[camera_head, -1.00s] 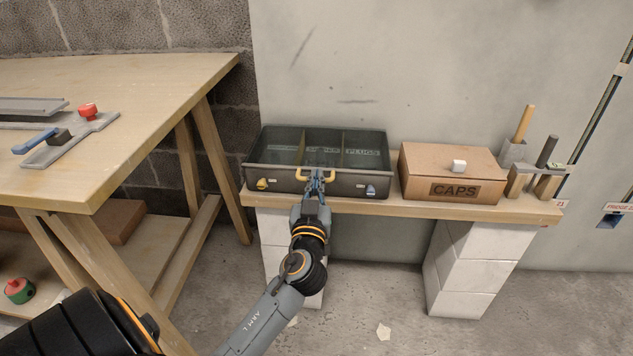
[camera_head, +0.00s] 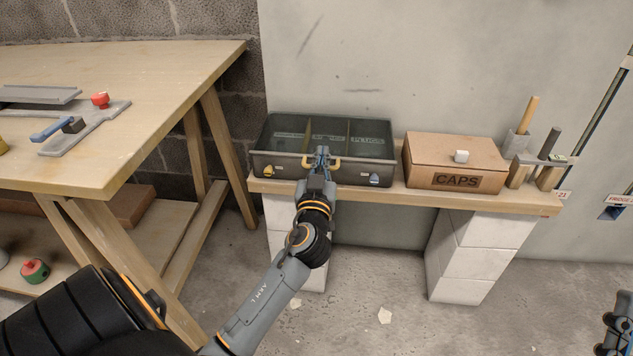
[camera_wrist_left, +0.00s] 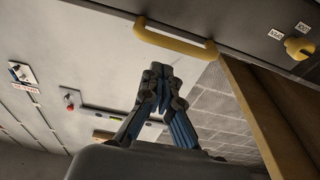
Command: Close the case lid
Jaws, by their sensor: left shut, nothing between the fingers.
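The dark grey case (camera_head: 345,172) sits on a wooden shelf, with a yellow handle and two front latches. Three labelled compartments show through its top; I cannot make out whether a clear lid covers them. My left gripper (camera_head: 322,152) is shut and empty at the middle of the case's front upper edge, overlapping the handle (camera_head: 337,163). In the left wrist view, the closed fingertips (camera_wrist_left: 158,72) point at the handle (camera_wrist_left: 175,42) with a visible gap, not gripping it. My right gripper (camera_head: 618,328) is partly in view at the lower right edge, its fingers unclear.
A tool holder (camera_head: 518,172) is at the shelf's right end. A wooden workbench (camera_head: 150,100) stands at left. White block piers (camera_head: 476,240) support the shelf.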

